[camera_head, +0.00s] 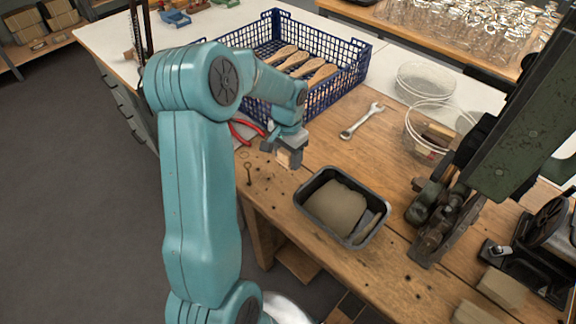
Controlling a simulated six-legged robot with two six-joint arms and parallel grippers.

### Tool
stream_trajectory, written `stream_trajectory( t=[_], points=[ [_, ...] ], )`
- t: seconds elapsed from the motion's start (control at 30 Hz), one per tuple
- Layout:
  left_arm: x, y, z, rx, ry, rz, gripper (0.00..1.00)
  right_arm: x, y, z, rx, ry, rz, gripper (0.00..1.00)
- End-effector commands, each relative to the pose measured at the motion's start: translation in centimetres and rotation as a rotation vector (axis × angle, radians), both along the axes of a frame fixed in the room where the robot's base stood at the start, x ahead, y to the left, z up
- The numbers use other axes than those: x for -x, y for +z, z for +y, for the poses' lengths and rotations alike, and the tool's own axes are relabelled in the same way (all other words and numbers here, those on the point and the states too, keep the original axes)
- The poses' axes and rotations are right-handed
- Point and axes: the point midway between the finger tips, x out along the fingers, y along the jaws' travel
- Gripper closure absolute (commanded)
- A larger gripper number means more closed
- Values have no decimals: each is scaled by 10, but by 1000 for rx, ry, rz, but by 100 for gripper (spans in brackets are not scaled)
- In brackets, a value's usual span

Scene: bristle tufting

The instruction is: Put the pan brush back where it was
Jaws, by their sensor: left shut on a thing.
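My left gripper (289,150) hangs over the wooden bench (330,155), left of the black tray. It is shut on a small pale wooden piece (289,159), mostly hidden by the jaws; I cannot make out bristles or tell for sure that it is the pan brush. The black tray (305,222) holds a grey-brown powder (336,206), and a small long tool (366,228) lies along its right side. My right gripper is not in view.
A blue crate (345,80) with several wooden brush-shaped pieces (312,70) stands behind the gripper. Red-handled pliers (245,130), a wrench (361,121) and wire baskets (428,80) lie around. A green machine (525,135) stands at right. Bench between wrench and tray is clear.

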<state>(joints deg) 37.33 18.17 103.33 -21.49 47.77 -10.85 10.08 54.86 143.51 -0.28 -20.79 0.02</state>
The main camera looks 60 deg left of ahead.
Motion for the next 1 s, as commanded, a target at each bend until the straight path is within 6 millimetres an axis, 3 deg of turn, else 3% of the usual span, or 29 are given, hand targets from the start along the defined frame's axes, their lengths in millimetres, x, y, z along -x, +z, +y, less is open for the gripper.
stream_trajectory(
  t=[0.3, 0.73, 0.77, 0.8, 1.0],
  points=[
    [0, -43, 0, 1, 0, 1, 74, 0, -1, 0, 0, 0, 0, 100],
    [0, -51, 0, 0, 0, -1, 74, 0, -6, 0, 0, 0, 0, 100],
    [0, -49, 0, 0, 0, -1, 36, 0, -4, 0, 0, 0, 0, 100],
    [0, -49, 0, 0, 0, -1, 23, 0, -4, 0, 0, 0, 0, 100],
    [0, -49, 0, 0, 0, 0, 20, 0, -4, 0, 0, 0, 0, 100]
  ],
)
